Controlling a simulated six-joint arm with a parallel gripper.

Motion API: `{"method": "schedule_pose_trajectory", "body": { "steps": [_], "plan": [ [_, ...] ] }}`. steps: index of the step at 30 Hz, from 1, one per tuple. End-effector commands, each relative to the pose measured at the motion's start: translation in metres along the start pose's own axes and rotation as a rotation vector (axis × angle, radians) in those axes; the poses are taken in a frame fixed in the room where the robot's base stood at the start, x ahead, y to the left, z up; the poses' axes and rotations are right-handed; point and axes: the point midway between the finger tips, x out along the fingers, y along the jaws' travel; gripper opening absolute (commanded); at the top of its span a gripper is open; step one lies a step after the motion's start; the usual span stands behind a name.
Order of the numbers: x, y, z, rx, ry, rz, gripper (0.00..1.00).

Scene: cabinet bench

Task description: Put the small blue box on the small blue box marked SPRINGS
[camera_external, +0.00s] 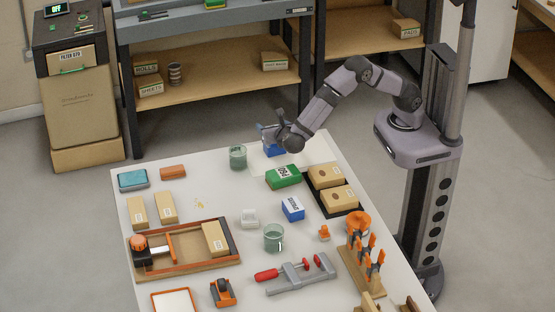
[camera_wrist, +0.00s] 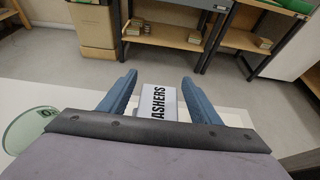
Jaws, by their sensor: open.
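A small blue box (camera_external: 274,151) stands at the far edge of the bench, partly hidden by my gripper (camera_external: 268,133). In the wrist view it shows a white label face (camera_wrist: 158,102) reading "ASHERS", its first letter cut off. My gripper's fingers (camera_wrist: 159,80) are open on either side of this box, with a gap at each side.
A green box (camera_external: 284,176) lies between the two blue boxes. A black tray (camera_external: 353,210) with two cardboard boxes is to the right. A grey clamp (camera_external: 300,275) lies nearer.

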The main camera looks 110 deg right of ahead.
Motion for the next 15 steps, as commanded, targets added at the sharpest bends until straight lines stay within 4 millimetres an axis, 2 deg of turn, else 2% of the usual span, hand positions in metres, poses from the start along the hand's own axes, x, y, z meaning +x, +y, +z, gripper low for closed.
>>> {"method": "schedule_pose_trajectory", "body": {
  "steps": [9, 15],
  "plan": [
    [-0.059, 0.001, -0.002, 0.001, 0.000, 0.004, 0.57],
    [-0.084, 0.001, -0.002, 0.000, 0.000, 0.002, 0.57]
  ]
}}
